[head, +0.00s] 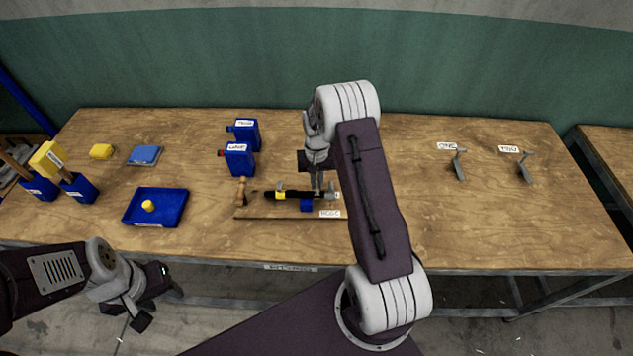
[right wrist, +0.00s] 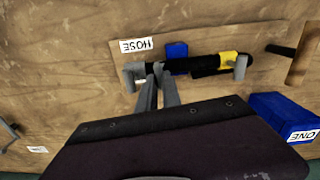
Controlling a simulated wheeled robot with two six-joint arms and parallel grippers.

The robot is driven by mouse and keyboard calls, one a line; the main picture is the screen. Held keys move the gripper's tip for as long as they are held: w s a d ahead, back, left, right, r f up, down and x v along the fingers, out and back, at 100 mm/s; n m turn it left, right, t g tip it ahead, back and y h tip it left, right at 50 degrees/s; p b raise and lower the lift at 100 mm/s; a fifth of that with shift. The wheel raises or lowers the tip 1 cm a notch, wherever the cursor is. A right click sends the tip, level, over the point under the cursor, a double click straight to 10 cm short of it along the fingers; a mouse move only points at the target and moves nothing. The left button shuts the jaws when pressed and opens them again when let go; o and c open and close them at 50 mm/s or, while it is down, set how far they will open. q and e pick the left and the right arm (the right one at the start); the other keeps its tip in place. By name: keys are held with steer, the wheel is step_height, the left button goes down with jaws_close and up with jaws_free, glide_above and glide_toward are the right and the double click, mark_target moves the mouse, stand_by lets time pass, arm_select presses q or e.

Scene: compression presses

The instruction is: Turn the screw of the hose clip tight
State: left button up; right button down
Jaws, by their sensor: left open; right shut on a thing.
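The black hose (head: 298,195) with a yellow band lies across a blue block on a wooden board (head: 245,213) labelled HOSE; the hose also shows in the right wrist view (right wrist: 205,63). My right gripper (head: 318,190) reaches down onto the hose near its label end. In the right wrist view its fingertips (right wrist: 160,70) are close together at the hose, shut on what I take to be the clip's screw; the fingers hide the screw and most of the clip. My left gripper (head: 145,300) is open and empty, off the table's front edge at lower left.
A wooden-handled tool (head: 241,190) stands left of the hose. Two blue bottles (head: 240,160) stand behind it. A blue tray (head: 170,215) with a yellow piece is further left. Two grey metal items (head: 459,165) lie at right. The table right of my arm is mostly clear.

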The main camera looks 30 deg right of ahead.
mark_target(317, 184)
steer(key=shift+m, duration=0.7)
steer(key=c, duration=1.5)
jaws_free()
step_height(317, 184, up, 9)
steer(key=shift+r+b, duration=0.1)
steer(key=shift+b, duration=0.85)
